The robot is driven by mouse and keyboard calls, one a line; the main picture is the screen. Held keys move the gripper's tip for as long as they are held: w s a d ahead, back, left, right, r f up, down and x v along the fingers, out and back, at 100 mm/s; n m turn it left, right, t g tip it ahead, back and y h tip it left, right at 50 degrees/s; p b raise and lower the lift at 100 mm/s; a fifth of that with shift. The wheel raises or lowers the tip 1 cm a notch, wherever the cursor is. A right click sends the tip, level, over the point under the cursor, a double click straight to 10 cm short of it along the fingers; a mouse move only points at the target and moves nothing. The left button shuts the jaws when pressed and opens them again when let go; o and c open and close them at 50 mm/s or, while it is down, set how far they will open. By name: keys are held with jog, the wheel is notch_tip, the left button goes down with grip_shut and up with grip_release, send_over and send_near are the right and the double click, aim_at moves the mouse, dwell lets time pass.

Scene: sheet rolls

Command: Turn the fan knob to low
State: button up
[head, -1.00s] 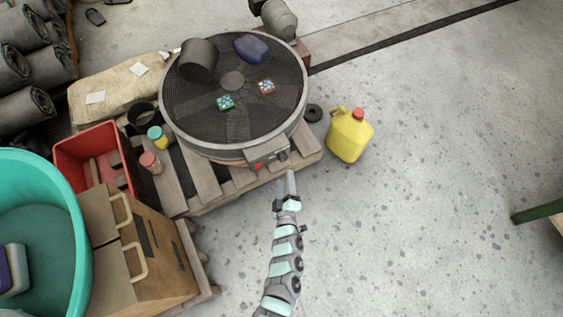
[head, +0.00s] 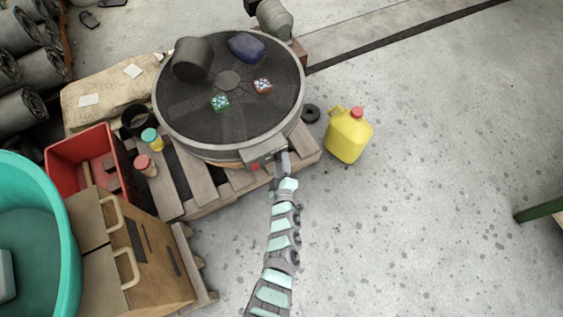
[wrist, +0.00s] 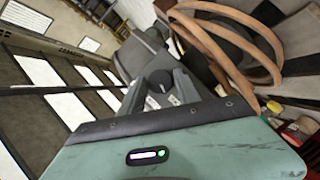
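The large round fan (head: 190,120) lies flat on a wooden pallet, grille up. Its grey control box (head: 264,152) is on the near rim, with a red part beside it. My gripper (head: 283,160) is at the right end of this box. In the wrist view the dark round fan knob (wrist: 160,77) shows between the fingertips of my gripper (wrist: 160,90), in front of the grey box (wrist: 146,55). The fingers are apart, one on each side of the knob. I cannot tell whether they press on it. The knob's pointer and markings are not readable.
On the grille lie a dark cylinder (head: 191,59), a blue object (head: 246,47) and two small patterned boxes. A yellow jug (head: 348,135) stands to the right. A red crate (head: 75,152) and wooden box (head: 150,255) are left. The floor to the right is mostly clear.

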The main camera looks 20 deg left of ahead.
grip_shut()
jog(key=shift+r+p, duration=0.15)
jog(key=shift+p, duration=0.85)
jog(key=shift+w+d+f+m+g+y+p, duration=0.1)
jog(key=shift+m+g+y+p, duration=0.35)
jog(key=shift+m+g+p, duration=0.9)
jog(key=shift+w+d+f+m+g+y+p, duration=0.1)
jog(key=shift+m+g+y+p, duration=0.35)
jog(key=shift+m+g+p, duration=0.85)
jog(key=shift+r+m+t+b, duration=0.2)
jog(key=shift+m+t+b, duration=0.05)
jog(key=shift+m+b, duration=0.35)
jog(key=shift+a+r, duration=0.1)
jog(key=shift+r, duration=0.05)
